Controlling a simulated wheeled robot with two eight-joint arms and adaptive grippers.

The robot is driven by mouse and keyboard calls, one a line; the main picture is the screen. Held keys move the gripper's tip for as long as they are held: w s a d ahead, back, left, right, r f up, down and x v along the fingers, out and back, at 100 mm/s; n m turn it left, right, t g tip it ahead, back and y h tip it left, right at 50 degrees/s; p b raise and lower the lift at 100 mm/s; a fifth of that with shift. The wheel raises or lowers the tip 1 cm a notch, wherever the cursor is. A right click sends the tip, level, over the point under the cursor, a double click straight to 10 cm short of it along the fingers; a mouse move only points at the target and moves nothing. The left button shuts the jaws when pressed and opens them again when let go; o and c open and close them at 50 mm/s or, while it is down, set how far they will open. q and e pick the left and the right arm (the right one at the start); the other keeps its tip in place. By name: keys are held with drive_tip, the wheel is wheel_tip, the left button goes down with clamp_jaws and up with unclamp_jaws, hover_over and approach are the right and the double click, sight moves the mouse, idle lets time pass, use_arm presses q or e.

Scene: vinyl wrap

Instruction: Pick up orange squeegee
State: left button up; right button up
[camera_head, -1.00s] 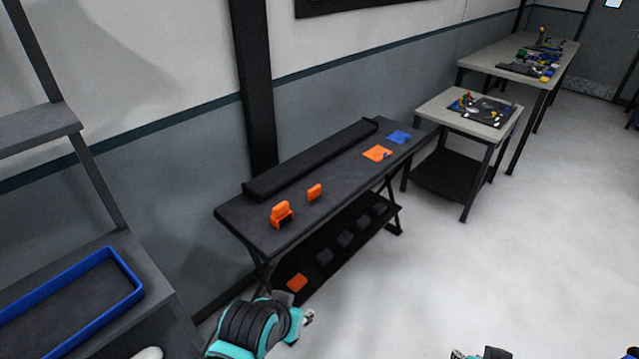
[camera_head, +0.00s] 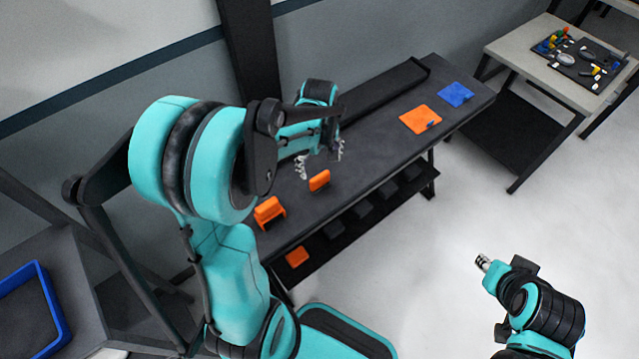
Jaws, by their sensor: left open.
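Several orange things are on the dark table, and I cannot tell for sure which is the squeegee. A small orange block (camera_head: 319,181) stands near the table's middle. A larger orange piece with a dark part (camera_head: 268,212) stands to its left, nearer the front edge. A flat orange square (camera_head: 420,119) lies at the right. My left gripper (camera_head: 321,161) is open and empty, just above and behind the small orange block in the picture, its fingers apart. My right gripper (camera_head: 483,262) is over the floor at the lower right, too small to tell its opening.
The dark table (camera_head: 372,128) has a long black bar (camera_head: 385,90) along its back and a blue square (camera_head: 456,94) at its right end. Another orange piece (camera_head: 297,257) lies on the lower shelf. A blue-rimmed tray (camera_head: 48,300) is at lower left.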

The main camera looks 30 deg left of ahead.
sight(320, 176)
use_arm(q)
drive_tip(key=shift+w+a+f+n, duration=0.3)
drive_tip(key=shift+w+a+f, duration=0.1)
drive_tip(key=shift+w+f, duration=0.15)
drive_tip(key=shift+w+a+f, duration=0.1)
drive_tip(key=shift+f, duration=0.2)
drive_tip(key=shift+s+f+b, duration=0.3)
drive_tip(key=shift+f+b, duration=0.25)
drive_tip(key=shift+f, duration=0.35)
drive_tip(key=f+b, duration=0.1)
drive_tip(key=f, duration=0.2)
drive_tip(key=f+b, duration=0.1)
drive_tip(key=f, duration=0.1)
drive_tip(key=shift+d+f+b, duration=0.2)
drive_tip(key=shift+d+b, duration=0.1)
drive_tip(key=shift+b, duration=0.05)
drive_tip(key=shift+r, duration=0.1)
drive_tip(key=shift+c, duration=0.5)
drive_tip(key=shift+s, duration=0.1)
drive_tip(key=c, duration=1.1)
use_arm(e)
drive_tip(key=f, duration=0.3)
drive_tip(key=shift+w+a+f, duration=0.1)
drive_tip(key=shift+w+f, duration=0.15)
